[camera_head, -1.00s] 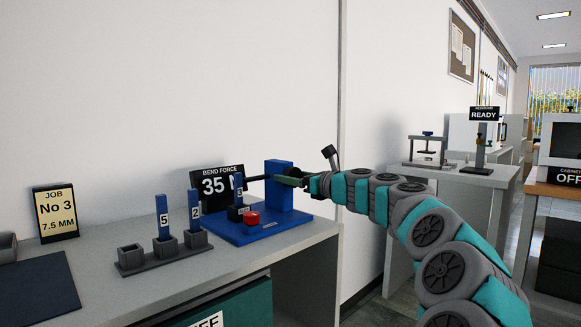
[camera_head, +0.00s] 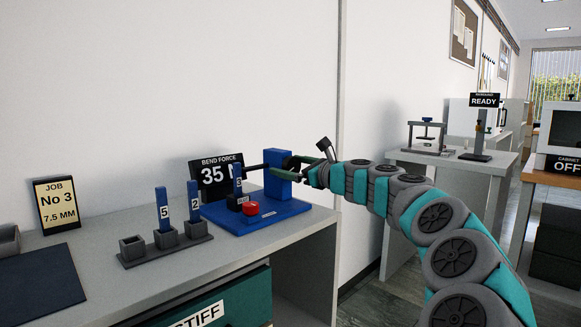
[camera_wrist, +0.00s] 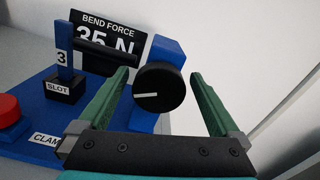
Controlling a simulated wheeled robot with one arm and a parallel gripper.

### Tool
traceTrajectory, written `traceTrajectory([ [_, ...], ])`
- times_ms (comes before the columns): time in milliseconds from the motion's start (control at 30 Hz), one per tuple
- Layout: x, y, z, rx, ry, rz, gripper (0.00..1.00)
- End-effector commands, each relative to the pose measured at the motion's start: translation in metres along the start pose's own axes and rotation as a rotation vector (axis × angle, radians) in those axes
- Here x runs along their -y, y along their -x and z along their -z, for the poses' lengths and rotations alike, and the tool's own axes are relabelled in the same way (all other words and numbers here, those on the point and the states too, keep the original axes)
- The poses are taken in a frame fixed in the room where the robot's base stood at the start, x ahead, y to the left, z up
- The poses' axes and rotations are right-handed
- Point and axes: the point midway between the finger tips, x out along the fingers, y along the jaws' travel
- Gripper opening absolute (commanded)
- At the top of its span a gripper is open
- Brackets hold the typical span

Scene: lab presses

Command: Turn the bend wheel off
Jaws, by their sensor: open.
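The bend wheel (camera_wrist: 158,88) is a round black knob with a white pointer line aimed left, on the blue upright of the bend press. In the head view the blue upright (camera_head: 278,172) shows, with the wheel partly hidden beside my gripper (camera_head: 307,170). In the wrist view my gripper (camera_wrist: 158,105) is open, its green fingers on either side of the wheel and apart from it. The bend force display (camera_head: 217,176) reads 35 N. A strip marked 3 (camera_wrist: 63,58) stands in the block labelled SLOT (camera_wrist: 62,90).
A red button (camera_head: 250,208) sits on the blue base in front of the slot. A rack (camera_head: 165,246) with strips 5 and 2 stands to the left, near a job sign (camera_head: 58,205). The wall is close behind the press.

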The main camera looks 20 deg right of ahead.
Motion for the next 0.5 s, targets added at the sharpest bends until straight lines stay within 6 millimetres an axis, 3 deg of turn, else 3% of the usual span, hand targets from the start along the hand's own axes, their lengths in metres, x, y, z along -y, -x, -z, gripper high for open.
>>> traceTrajectory([
  [267, 0.000, 0.005, 0.000, 0.001, -0.001, 0.000, 0.99],
  [500, 0.001, 0.041, 0.001, 0.001, -0.002, 0.001, 0.99],
])
